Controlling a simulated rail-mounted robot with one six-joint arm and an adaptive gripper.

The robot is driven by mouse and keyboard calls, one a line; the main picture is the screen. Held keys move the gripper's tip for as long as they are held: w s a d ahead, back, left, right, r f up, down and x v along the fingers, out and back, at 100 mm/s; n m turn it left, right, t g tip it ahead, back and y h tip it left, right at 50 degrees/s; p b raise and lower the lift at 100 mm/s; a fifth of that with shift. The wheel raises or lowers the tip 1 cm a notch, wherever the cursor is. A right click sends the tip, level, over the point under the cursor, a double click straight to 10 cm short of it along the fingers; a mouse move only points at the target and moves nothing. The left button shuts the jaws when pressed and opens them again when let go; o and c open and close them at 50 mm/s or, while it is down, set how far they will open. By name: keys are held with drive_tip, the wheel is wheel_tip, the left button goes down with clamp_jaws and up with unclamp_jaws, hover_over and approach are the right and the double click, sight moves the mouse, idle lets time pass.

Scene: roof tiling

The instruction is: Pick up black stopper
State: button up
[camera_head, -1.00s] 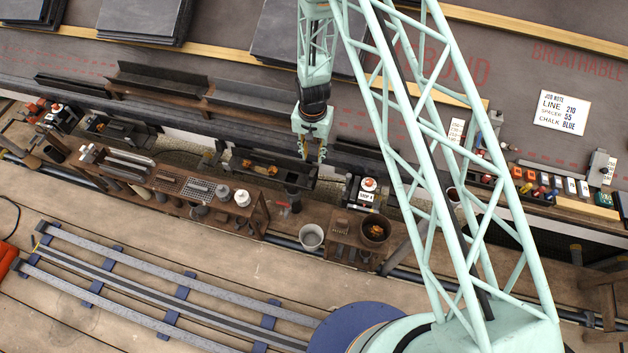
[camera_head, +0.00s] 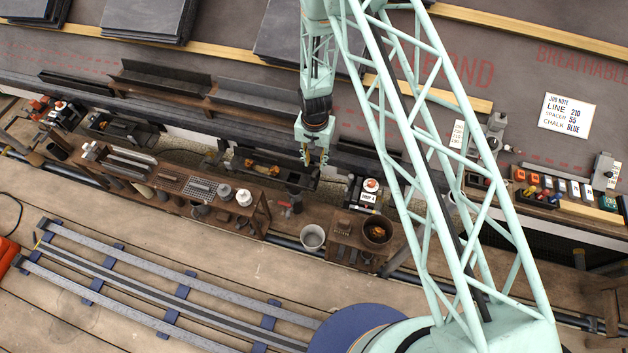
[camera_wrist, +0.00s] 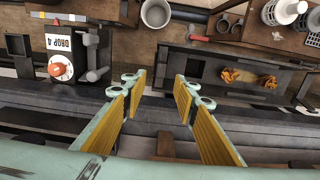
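My gripper (camera_head: 316,157) hangs over the gutter line in the head view. In the wrist view my gripper (camera_wrist: 160,84) is open, its two yellow-padded fingers apart with nothing between them. Below it is a dark gutter strip. No other stopper stands out clearly. A gutter trough (camera_wrist: 285,82) with brown leaves (camera_wrist: 245,77) lies right of the fingers in the wrist view.
A unit marked DROP 4 with an orange-red knob (camera_wrist: 57,70) stands left of the fingers in the wrist view. A white bucket (camera_head: 312,237), a brown bowl (camera_head: 377,230) and a wooden bench (camera_head: 170,181) with several tools stand in front of the gutter.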

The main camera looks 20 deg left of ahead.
sight(314, 174)
drive_tip(key=shift+f+b, duration=0.3)
drive_tip(key=shift+f, duration=2.15)
drive_tip(key=shift+s+a+f+b, duration=0.1)
drive_tip(key=shift+f+b, duration=0.3)
drive_tip(key=shift+f, duration=0.9)
drive_tip(key=shift+a+f+b, duration=0.1)
drive_tip(key=shift+f+b, duration=0.25)
drive_tip(key=shift+f, duration=0.95)
drive_tip(key=shift+d, duration=0.1)
drive_tip(key=c, duration=0.9)
